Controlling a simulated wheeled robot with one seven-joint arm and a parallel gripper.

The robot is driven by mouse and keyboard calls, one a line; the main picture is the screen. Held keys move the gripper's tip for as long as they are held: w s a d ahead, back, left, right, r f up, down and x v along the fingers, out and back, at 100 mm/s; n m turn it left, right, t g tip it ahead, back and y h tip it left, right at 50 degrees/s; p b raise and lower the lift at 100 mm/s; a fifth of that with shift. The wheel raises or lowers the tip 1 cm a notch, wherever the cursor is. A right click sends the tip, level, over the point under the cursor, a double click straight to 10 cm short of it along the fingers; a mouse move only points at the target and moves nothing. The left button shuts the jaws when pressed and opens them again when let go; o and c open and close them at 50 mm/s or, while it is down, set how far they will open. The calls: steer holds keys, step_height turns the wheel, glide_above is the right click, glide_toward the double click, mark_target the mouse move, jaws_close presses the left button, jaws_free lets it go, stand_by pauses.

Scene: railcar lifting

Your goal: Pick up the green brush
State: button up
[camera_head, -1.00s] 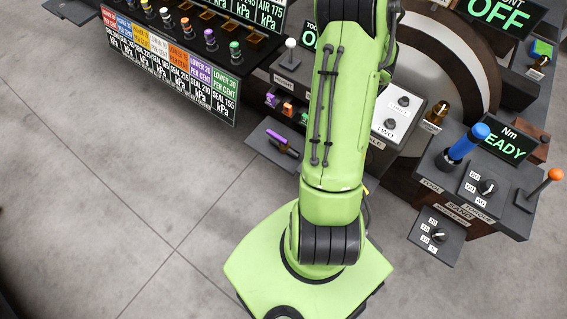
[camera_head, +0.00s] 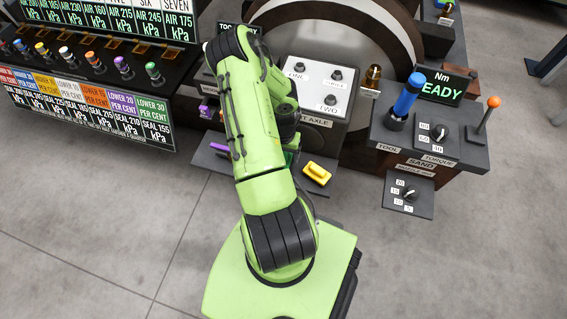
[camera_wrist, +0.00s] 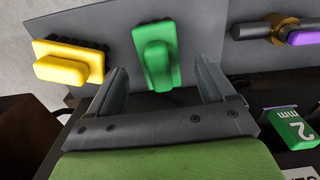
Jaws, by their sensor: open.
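The green brush (camera_wrist: 156,56) lies on a grey shelf (camera_wrist: 207,25) in the wrist view, with its green handle up and dark bristles showing at its edges. My gripper (camera_wrist: 160,82) is open and empty, its two fingers apart on either side of the brush's near end. In the head view my arm hides most of the brush and my gripper; a small bit of green shows beside the arm.
A yellow brush (camera_wrist: 72,63) lies left of the green one and also shows in the head view (camera_head: 317,173). A purple-handled tool (camera_wrist: 290,36) lies to the right. A green block marked "2 mm" (camera_wrist: 293,128) is near the gripper's right. The axle panel (camera_head: 320,90) stands behind the shelf.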

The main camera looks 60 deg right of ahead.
step_height(320, 180, down, 2)
steer(key=shift+f, duration=0.1)
steer(key=shift+r, duration=0.2)
steer(key=c, duration=1.2)
step_height(320, 180, up, 10)
steer(key=p, duration=0.3)
